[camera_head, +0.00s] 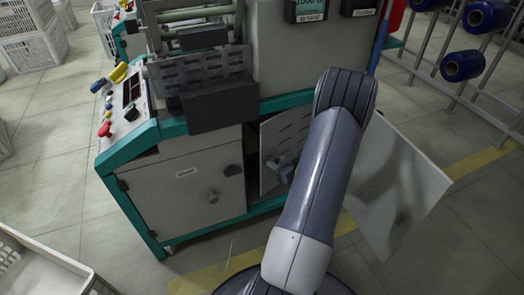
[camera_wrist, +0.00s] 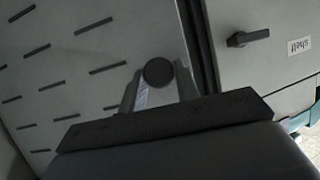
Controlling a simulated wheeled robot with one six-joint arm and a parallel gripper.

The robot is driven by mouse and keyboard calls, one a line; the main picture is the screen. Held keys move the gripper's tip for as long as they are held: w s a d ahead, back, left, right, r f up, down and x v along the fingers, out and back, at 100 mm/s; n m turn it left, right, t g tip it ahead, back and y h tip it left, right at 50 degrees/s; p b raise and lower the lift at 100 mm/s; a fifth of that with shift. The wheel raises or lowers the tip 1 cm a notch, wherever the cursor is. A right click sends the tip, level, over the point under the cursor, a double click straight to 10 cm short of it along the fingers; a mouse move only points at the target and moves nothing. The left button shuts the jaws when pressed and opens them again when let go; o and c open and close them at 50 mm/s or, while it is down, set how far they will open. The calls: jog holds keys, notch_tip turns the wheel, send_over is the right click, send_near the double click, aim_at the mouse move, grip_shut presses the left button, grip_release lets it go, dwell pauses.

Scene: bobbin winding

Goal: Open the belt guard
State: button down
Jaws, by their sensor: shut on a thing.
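The belt guard (camera_head: 285,132) is a grey slotted panel in the lower front of the machine. It stands swung out at an angle, with a dark gap on its left. It fills the left of the wrist view (camera_wrist: 62,62). Its round dark knob (camera_wrist: 158,72) sits between the fingers of my gripper (camera_wrist: 160,90), which is shut on it. In the head view my gripper (camera_head: 282,168) is at the guard's face, and my arm hides the guard's right part.
A closed cabinet door (camera_head: 185,195) with a small handle is left of the guard. A large pale door (camera_head: 395,185) stands open at right. Blue spools (camera_head: 463,65) on a rack are at upper right. A crate (camera_head: 45,262) is at lower left. Floor between is clear.

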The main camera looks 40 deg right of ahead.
jog(key=s+d+n+y+p, duration=0.2)
jog(key=s+y, duration=0.1)
jog(key=s, duration=0.5)
jog(key=s+d+n+g+y+p, duration=0.1)
jog(key=s+d+n+y+p, duration=0.2)
jog(key=s, duration=0.4)
jog(key=shift+s+n+y, duration=0.3)
jog(key=shift+s, duration=0.05)
jog(key=c, duration=1.1)
grip_release()
notch_tip(320, 180, up, 10)
jog(key=p, duration=0.3)
